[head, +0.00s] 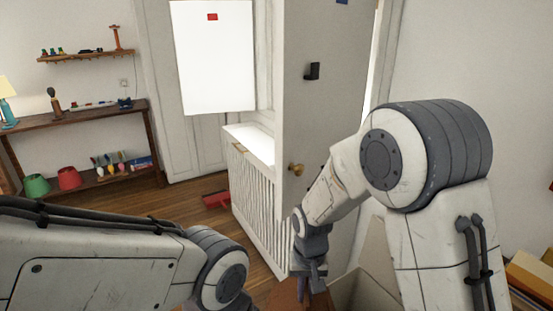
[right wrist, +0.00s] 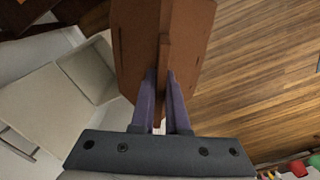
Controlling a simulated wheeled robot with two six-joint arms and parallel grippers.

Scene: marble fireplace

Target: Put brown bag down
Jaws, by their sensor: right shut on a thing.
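The brown bag (right wrist: 186,40) fills the upper middle of the right wrist view, hanging from my right gripper. My right gripper (right wrist: 161,78) is shut on a narrow brown strip of the bag, with one finger on each side. In the head view my right gripper (head: 312,284) points down near the bottom edge, and only a small part of the bag (head: 286,298) shows beside it. The rest of the bag is cut off there. My left arm comes in from the left, but its fingers are out of frame.
An open pale box (head: 372,285) stands right of my right gripper; its flaps show in the right wrist view (right wrist: 90,70). A white slatted cabinet (head: 258,205) stands ahead beside a door (head: 315,120). A red object (head: 216,200) lies on the wooden floor. Shelves (head: 85,117) are far left.

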